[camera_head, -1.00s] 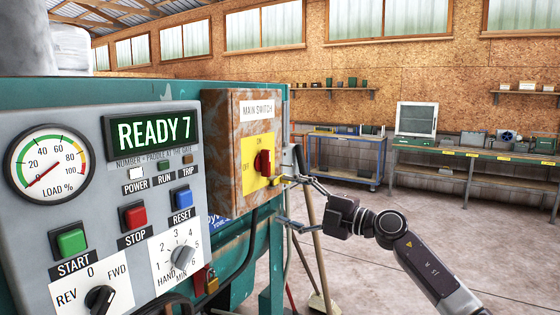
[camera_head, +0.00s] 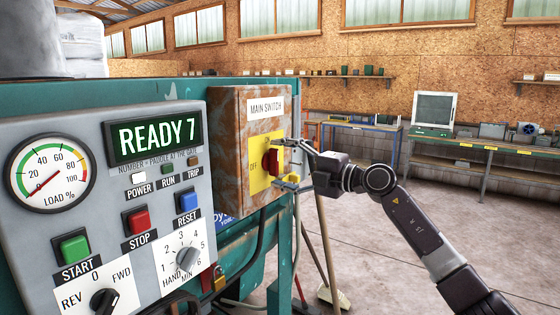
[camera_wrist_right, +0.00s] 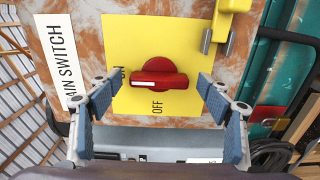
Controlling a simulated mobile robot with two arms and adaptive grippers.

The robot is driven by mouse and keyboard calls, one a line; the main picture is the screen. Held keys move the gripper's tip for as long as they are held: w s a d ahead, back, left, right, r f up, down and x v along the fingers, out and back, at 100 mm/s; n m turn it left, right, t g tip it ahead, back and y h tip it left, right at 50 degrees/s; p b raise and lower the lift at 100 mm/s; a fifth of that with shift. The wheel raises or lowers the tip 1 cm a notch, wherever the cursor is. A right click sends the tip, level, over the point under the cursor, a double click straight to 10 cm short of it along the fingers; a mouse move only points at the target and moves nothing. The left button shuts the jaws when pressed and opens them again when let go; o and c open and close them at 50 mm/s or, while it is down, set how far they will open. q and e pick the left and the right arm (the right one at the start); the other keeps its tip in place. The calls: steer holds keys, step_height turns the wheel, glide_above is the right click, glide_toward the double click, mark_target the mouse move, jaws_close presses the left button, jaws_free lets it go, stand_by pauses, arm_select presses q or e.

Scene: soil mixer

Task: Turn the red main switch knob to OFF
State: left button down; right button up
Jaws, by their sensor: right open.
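The red main switch knob (camera_head: 268,163) sits on a yellow plate (camera_head: 256,172) on the rusty main switch box (camera_head: 228,150). In the right wrist view the knob (camera_wrist_right: 165,80) is a bar with a white mark at its left end, beside the partly hidden ON label; OFF (camera_wrist_right: 157,108) is printed below it. My right gripper (camera_head: 284,166) is open in front of the knob. In the wrist view its fingers (camera_wrist_right: 158,95) stand on either side of the knob, with gaps to it. I cannot tell how far they are from the plate. My left gripper is not in view.
A yellow part with metal pins (camera_wrist_right: 232,18) sits at the plate's corner, close to my right finger. Left of the box is the grey control panel (camera_head: 75,225), its display (camera_head: 155,135) reading READY 7. A broom (camera_head: 322,250) stands behind my gripper. Floor to the right is clear.

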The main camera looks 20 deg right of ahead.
steer(key=c, duration=1.2)
steer(key=shift+o, duration=0.2)
